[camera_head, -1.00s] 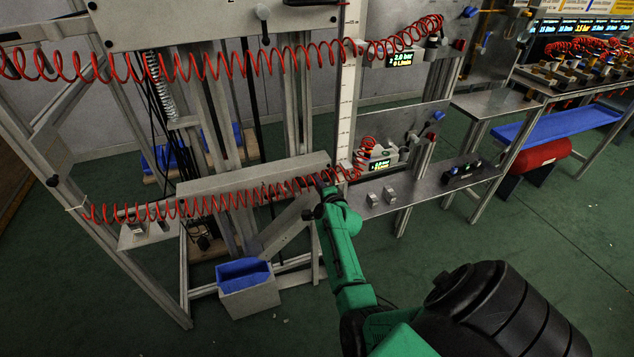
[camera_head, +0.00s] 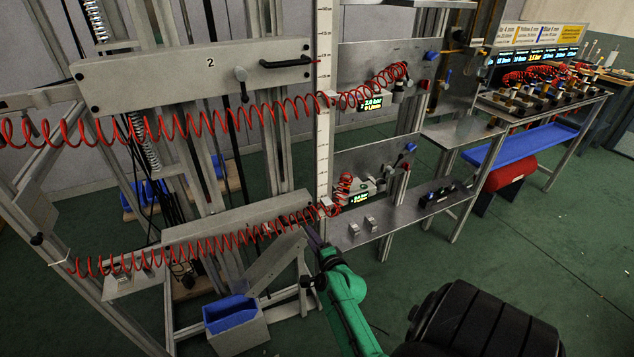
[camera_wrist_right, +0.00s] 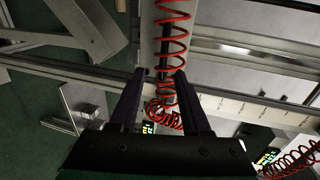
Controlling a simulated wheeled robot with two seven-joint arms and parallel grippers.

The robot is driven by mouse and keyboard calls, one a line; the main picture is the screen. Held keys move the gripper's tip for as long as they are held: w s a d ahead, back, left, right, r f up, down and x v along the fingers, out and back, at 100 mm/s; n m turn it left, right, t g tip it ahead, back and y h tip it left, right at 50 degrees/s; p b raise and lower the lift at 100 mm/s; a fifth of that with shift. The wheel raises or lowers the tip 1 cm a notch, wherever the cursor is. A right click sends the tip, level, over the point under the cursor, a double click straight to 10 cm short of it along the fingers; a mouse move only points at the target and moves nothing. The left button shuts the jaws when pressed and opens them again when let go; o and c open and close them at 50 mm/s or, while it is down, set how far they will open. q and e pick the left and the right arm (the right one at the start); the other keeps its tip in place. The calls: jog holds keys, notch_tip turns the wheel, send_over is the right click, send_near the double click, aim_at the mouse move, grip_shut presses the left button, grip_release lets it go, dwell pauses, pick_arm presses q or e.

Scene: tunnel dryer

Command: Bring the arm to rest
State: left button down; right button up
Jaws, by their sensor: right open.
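My right arm is green and comes in from the bottom of the head view. Its gripper (camera_head: 309,232) is near the right end of the lower red coiled hose (camera_head: 215,245), in front of the grey beam. In the right wrist view the two dark fingers of this gripper (camera_wrist_right: 161,75) stand apart, with a gap between them. The red coiled hose (camera_wrist_right: 172,35) runs through the picture behind that gap. I cannot tell how far the hose is from the fingers. My left gripper is not in view.
A metal shelf (camera_head: 400,222) with small fittings lies right of the gripper. A vertical white scale (camera_head: 322,110) stands behind it. A grey box with a blue bin (camera_head: 230,312) is at lower left. Green floor (camera_head: 560,270) is open at the right.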

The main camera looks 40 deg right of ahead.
jog(key=v, duration=0.4)
jog(key=shift+s+p, duration=0.15)
jog(key=shift+p, duration=0.15)
jog(key=s+a+f+n+g+y, duration=0.2)
jog(key=s+a+f+n, duration=0.15)
jog(key=f, duration=0.35)
jog(key=s+a+f+n+g+y, duration=0.1)
jog(key=s+a+f+n+g, duration=0.1)
jog(key=a+f+n, duration=0.35)
jog(key=s+a+f+n+g+y, duration=0.2)
jog(key=f, duration=0.6)
jog(key=s+a+f+n+g, duration=0.1)
jog(key=s+f+n+g, duration=0.3)
jog(key=s, duration=0.8)
jog(key=s+a+f+n+g, duration=0.1)
jog(key=s+f+n+g, duration=0.2)
jog(key=s+f+n, duration=0.6)
jog(key=s, duration=0.4)
jog(key=shift+s+a+f+g, duration=0.15)
jog(key=shift+s+a+g, duration=0.1)
jog(key=shift+g, duration=0.15)
